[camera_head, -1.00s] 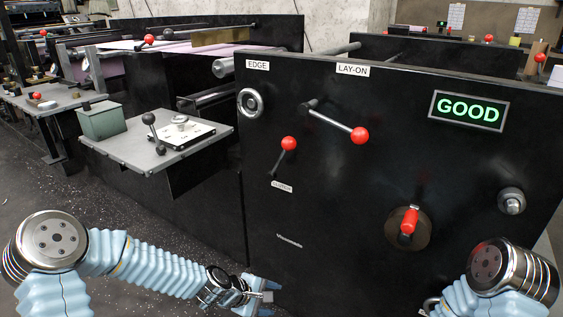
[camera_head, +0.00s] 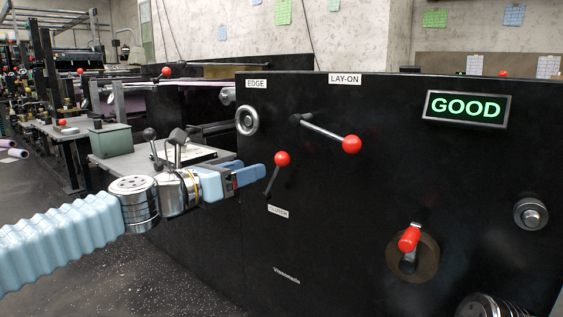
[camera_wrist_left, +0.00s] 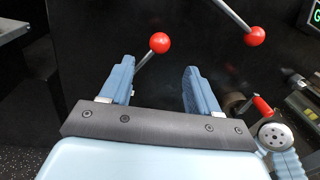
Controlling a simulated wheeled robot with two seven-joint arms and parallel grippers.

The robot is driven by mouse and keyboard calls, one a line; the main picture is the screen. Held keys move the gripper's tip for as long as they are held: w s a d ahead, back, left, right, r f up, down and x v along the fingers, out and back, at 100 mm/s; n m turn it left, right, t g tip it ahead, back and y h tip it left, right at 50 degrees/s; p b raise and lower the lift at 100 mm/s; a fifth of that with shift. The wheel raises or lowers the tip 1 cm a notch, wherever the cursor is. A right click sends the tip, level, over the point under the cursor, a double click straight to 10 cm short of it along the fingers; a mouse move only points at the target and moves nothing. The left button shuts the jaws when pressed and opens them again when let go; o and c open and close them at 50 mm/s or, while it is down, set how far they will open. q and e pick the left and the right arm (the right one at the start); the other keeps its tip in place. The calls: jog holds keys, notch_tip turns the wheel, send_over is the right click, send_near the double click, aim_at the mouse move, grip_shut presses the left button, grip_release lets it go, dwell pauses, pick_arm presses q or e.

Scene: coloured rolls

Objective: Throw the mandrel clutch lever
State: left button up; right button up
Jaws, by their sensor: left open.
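The clutch lever (camera_head: 274,177) is a short dark rod with a red ball knob (camera_head: 282,158), on the black machine panel above a label reading CLUTCH (camera_head: 278,211). The rod leans up and right. My left gripper (camera_head: 262,174) is open just left of the lever, fingers pointing at it. In the left wrist view the red knob (camera_wrist_left: 159,42) shows beyond and between the two open fingers (camera_wrist_left: 160,80), nearer the left one. I cannot tell whether anything touches. My right gripper is not seen in the head view; only part of that arm shows at the lower right.
The longer LAY-ON lever (camera_head: 328,133) with a red ball is above right. A red-handled knob (camera_head: 409,240) is lower right, and a steel EDGE wheel (camera_head: 247,120) upper left. A GOOD display (camera_head: 465,107) is lit. A side table (camera_head: 120,165) with a green box stands left, behind my left arm.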

aim_at(277, 159)
pick_arm(q)
jog(key=x, duration=0.6)
jog(key=shift+d, duration=0.25)
jog(key=p+x, duration=0.2)
jog(key=x, duration=0.2)
jog(key=shift+w+a+r, duration=0.1)
jog(key=shift+r, duration=0.05)
jog(key=shift+w+d, duration=0.4)
jog(key=shift+w, duration=0.05)
grip_shut()
